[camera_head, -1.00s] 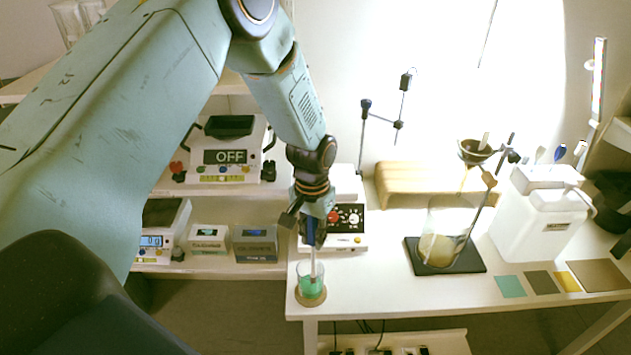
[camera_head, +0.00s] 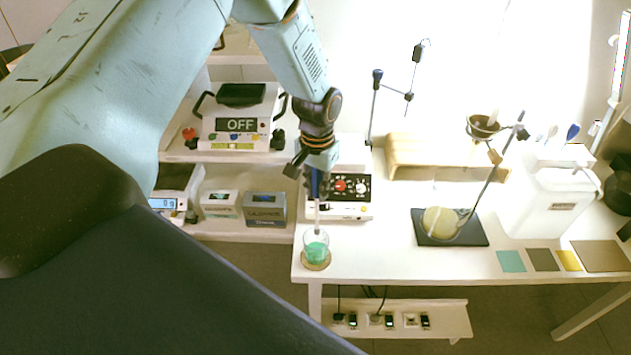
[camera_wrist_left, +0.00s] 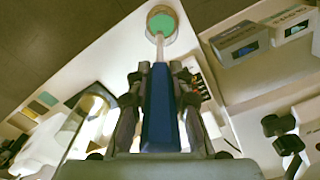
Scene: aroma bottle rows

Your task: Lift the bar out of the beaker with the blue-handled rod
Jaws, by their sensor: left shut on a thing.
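A small glass beaker (camera_head: 315,247) with green liquid stands on a round cork-coloured mat (camera_head: 317,264) near the table's left front corner. The beaker also shows at the top of the left wrist view (camera_wrist_left: 163,20). My left gripper (camera_head: 317,178) is above the beaker, shut on the blue handle of the rod (camera_wrist_left: 160,112). The rod points down, and its pale shaft reaches into the beaker. Its lower tip and any bar are hidden in the green liquid. My right gripper does not show in the head view.
A stirrer device (camera_head: 345,187) with a red knob stands just behind the beaker. A round flask (camera_head: 440,222) and stand rest on a black plate to the right. Coloured squares (camera_head: 511,261) lie farther right. The table between beaker and plate is clear.

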